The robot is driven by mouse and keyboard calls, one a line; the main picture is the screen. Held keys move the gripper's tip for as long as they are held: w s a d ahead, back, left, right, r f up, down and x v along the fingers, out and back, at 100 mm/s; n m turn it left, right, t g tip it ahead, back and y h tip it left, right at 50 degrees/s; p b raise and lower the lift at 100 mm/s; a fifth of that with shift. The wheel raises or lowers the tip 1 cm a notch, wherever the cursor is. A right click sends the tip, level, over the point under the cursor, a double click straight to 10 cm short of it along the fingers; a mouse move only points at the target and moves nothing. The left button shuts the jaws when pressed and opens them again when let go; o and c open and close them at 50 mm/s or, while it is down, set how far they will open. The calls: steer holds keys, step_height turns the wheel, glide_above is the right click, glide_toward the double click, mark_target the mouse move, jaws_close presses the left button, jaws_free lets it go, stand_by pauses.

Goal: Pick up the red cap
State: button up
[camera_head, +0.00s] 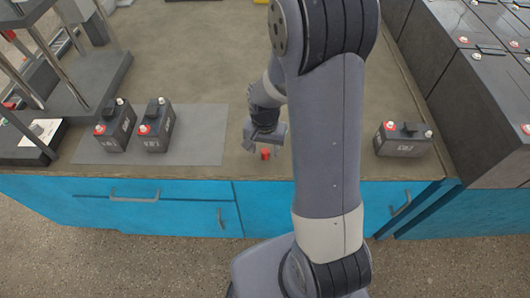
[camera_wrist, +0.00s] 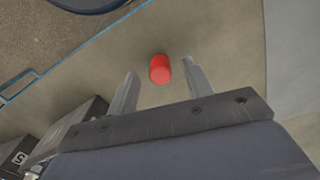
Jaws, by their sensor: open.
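The red cap (camera_head: 265,154) is a small red cylinder on the worktop near its front edge, left of my arm. It also shows in the wrist view (camera_wrist: 160,69), beyond and between the two fingertips. My gripper (camera_head: 262,147) is low over the worktop close to the cap. Nothing is held. I cannot tell the exact height of the fingertips above the worktop.
Two dark batteries (camera_head: 115,126) (camera_head: 156,125) stand on a grey mat (camera_head: 205,133) to the left. Another battery (camera_head: 403,139) stands right of my arm. A metal-framed stand (camera_head: 90,85) is at the left. Larger dark batteries (camera_head: 470,95) are at the right. The worktop (camera_head: 190,60) behind is largely clear.

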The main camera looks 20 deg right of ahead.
steer(key=shift+f, duration=0.2)
steer(key=c, duration=1)
